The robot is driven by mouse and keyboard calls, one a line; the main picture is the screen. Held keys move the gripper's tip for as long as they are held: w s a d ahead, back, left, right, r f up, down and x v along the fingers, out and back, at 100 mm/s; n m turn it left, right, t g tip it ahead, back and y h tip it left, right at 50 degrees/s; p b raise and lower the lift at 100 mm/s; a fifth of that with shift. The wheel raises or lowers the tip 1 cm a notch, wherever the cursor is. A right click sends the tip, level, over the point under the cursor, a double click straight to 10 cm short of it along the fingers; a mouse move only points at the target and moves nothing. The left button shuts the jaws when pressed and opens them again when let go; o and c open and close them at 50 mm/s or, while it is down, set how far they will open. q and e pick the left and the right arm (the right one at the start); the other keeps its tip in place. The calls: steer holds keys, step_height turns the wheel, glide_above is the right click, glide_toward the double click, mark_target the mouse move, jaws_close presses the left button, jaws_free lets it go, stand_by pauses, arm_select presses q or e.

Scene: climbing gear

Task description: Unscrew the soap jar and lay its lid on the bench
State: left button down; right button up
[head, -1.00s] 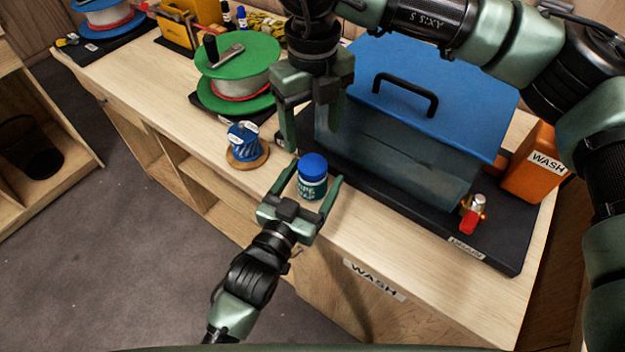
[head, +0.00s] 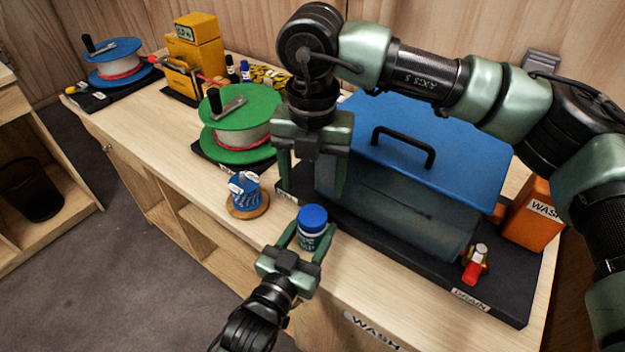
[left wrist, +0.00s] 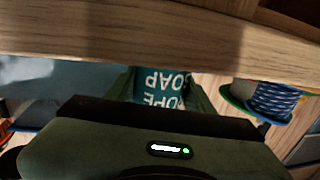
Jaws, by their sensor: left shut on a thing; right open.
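The soap jar (head: 311,238) is a small teal jar with a blue lid (head: 313,217), upright at the bench's front edge. The lid is on it. My left gripper (head: 309,240) is shut on the jar's body from the front, below the lid. The left wrist view shows the jar's ROPE SOAP label (left wrist: 161,88) upside down between the fingers; the lid is hidden there. My right gripper (head: 313,185) is open and empty, pointing down behind and above the jar. The wooden bench (head: 350,270) runs under it all.
A blue-lidded wash tub (head: 395,205) on a black tray (head: 500,290) stands behind right, with a red-handled drain tap (head: 474,267). An orange container (head: 530,215) is beyond. Blue cord on a wooden base (head: 246,197) and a green spool (head: 240,125) stand left. Bare bench lies right of the jar.

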mark_target(313, 215)
steer(key=m, duration=0.5)
steer(key=shift+m, duration=0.4)
steer(key=m, duration=0.3)
steer(key=shift+f, duration=0.1)
steer(key=shift+m, duration=0.3)
steer(key=shift+f, duration=3.9)
